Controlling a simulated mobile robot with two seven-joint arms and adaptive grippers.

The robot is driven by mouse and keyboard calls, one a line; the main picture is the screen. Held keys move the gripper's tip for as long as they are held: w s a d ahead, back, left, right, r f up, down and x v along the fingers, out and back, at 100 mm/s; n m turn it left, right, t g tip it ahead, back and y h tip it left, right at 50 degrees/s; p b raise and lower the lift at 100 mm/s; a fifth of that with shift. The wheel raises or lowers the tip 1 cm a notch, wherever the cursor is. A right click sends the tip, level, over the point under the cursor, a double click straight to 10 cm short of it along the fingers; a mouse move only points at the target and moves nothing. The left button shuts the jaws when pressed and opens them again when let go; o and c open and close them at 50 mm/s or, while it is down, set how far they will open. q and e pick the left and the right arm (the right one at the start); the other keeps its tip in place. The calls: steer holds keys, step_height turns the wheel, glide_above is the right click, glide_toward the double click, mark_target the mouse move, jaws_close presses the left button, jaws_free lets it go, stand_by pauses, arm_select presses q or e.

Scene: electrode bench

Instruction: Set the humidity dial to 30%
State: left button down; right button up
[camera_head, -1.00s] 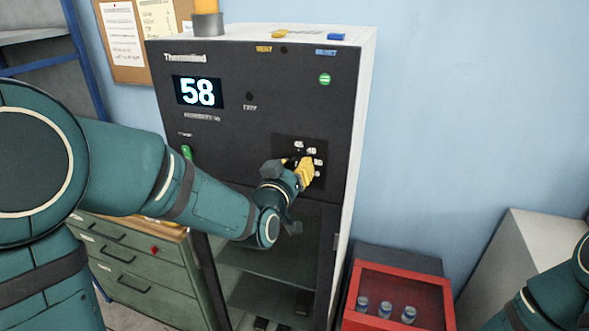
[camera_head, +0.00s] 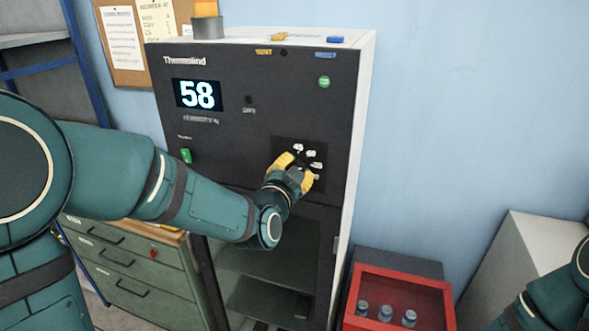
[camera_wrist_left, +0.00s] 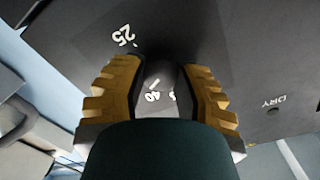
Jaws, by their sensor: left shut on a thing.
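The dark cabinet (camera_head: 240,60) stands ahead, and its display (camera_head: 198,94) reads 58. The humidity dial sits on a black panel (camera_head: 284,144) with white number marks. My left gripper (camera_head: 296,169) is at that panel, its yellow fingers shut on the dial. In the head view the gripper mostly hides the dial. In the left wrist view my left gripper (camera_wrist_left: 157,88) has one finger on each side of the dial (camera_wrist_left: 159,72), of which only a grey part shows. A mark 25 is readable beside it; a 40 shows between the fingers. My right gripper is out of frame.
A red bin (camera_head: 400,285) with several small jars stands at the lower right beside the cabinet. A green drawer unit (camera_head: 130,260) is at the lower left. A green button (camera_head: 324,82) and a green switch (camera_head: 186,156) are on the cabinet front.

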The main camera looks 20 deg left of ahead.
arm_select(q)
steer(key=m+p, duration=0.2)
steer(key=m, duration=0.8)
steer(key=shift+d+r+m+y+p, duration=0.1)
steer(key=shift+r+m+y+p, duration=0.05)
steer(key=shift+m+y+p, duration=0.2)
stand_by(0.4)
steer(key=c, duration=0.6)
jaws_free()
steer(key=shift+s, duration=3.75)
